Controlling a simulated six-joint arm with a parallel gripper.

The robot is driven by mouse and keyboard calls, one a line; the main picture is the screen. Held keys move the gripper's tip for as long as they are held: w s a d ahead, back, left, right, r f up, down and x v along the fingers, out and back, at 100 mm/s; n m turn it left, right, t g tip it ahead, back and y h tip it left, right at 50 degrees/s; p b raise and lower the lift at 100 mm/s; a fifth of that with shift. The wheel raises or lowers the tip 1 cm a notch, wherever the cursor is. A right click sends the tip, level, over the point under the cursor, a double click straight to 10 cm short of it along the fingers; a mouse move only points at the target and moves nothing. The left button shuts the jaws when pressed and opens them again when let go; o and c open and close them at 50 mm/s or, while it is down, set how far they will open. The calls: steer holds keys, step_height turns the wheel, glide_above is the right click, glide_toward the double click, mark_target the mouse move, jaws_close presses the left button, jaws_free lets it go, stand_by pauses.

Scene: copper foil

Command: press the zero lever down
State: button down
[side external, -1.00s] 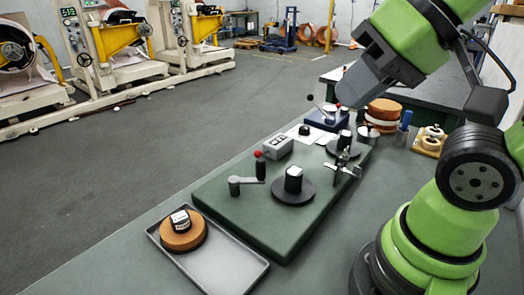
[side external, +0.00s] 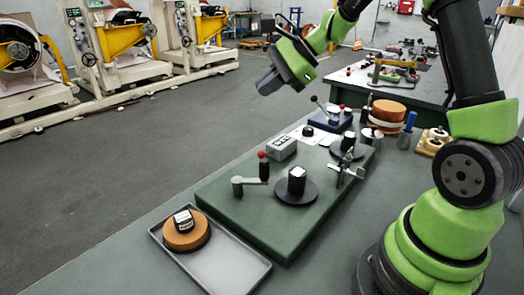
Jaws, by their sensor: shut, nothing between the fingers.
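My gripper (side external: 268,84) is shut and empty, held in the air above the far left side of the bench. A grey crank-like lever (side external: 250,181) with a black grip and red knob (side external: 262,154) stands on the left of the green board (side external: 240,220). Its knob is up. A second lever (side external: 319,104), thin and tilted with a dark ball end, rises from a blue device (side external: 324,121) at the back. I cannot tell which is the zero lever. My gripper is apart from both.
A grey box with buttons (side external: 282,147) sits behind the crank. Two black discs with black-and-white blocks, one at front (side external: 296,188) and one behind (side external: 347,145), stand on the board, with a metal clamp (side external: 346,171) nearby. A grey tray (side external: 225,266) holds a copper-coloured roll (side external: 185,236).

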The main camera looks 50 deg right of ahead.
steer(key=w+d+f+m+t, duration=0.1)
steer(key=w+d+f+m, duration=0.2)
steer(key=d+f+m, duration=0.2)
steer(key=shift+d+f+t, duration=0.3)
steer(key=shift+d+f, duration=0.35)
steer(key=shift+d, duration=0.25)
steer(key=shift+f, duration=0.1)
steer(key=shift+a+f, duration=0.55)
steer(key=shift+f, duration=0.8)
steer(key=shift+a+f, duration=0.55)
steer(key=shift+f, duration=0.8)
steer(key=shift+a+f, duration=0.55)
steer(key=shift+f, duration=0.8)
steer(key=shift+a+f, duration=0.15)
steer(key=shift+f, duration=0.2)
steer(key=shift+a+f, duration=0.25)
steer(key=shift+f, duration=0.3)
steer(key=shift+a+f, duration=0.2)
steer(key=shift+f, duration=0.35)
steer(key=shift+r, duration=0.1)
steer(key=shift+d+r, duration=0.3)
steer(key=shift+r, duration=0.4)
steer(key=shift+d+r, duration=0.3)
steer(key=shift+r, duration=0.4)
